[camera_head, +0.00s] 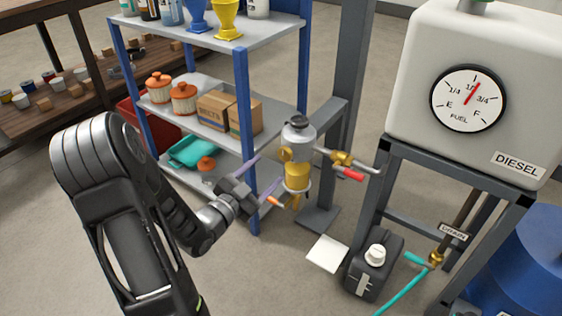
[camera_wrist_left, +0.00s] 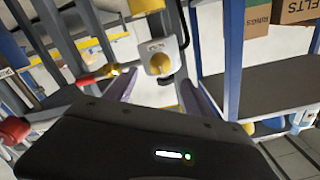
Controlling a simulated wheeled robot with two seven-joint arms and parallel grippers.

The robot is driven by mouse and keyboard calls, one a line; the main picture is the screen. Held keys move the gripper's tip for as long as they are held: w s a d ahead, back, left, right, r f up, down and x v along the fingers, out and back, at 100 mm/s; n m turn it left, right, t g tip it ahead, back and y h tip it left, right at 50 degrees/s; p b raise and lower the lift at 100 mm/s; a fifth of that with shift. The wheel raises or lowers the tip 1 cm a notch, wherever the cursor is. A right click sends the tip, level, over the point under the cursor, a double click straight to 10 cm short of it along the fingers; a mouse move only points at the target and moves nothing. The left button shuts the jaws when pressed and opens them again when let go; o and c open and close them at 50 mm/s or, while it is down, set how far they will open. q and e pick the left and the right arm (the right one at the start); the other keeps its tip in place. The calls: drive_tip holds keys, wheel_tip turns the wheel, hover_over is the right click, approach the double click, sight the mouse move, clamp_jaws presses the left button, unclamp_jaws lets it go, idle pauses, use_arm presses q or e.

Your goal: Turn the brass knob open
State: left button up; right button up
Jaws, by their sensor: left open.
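The brass knob (camera_head: 285,153) sits on the side of a grey filter head (camera_head: 299,136) above a yellow bowl (camera_head: 297,176). In the left wrist view the knob (camera_wrist_left: 160,65) is seen nearly head-on, below a small label (camera_wrist_left: 156,46) that seems to read OPEN. My left gripper (camera_head: 272,167) comes from the left, with its two pale purple fingers spread and pointing at the filter. In the wrist view the fingers (camera_wrist_left: 158,80) stand either side of the knob's line, apart from it, with nothing between them. My right gripper is not in view.
A brass valve with a red handle (camera_head: 349,174) is right of the filter. An orange-tipped part (camera_head: 275,202) juts out below the bowl. A blue shelf post (camera_head: 242,120) stands close behind my gripper. The diesel tank (camera_head: 420,60) and a black can (camera_head: 374,268) are right.

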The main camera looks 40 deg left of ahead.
sight(283, 156)
use_arm(q)
drive_tip(key=w+b, duration=0.2)
drive_tip(key=w, duration=0.5)
drive_tip(key=shift+f, duration=0.1)
drive_tip(key=shift+w+a, duration=0.1)
drive_tip(key=shift+w, duration=0.35)
clamp_jaws()
idle(0.4)
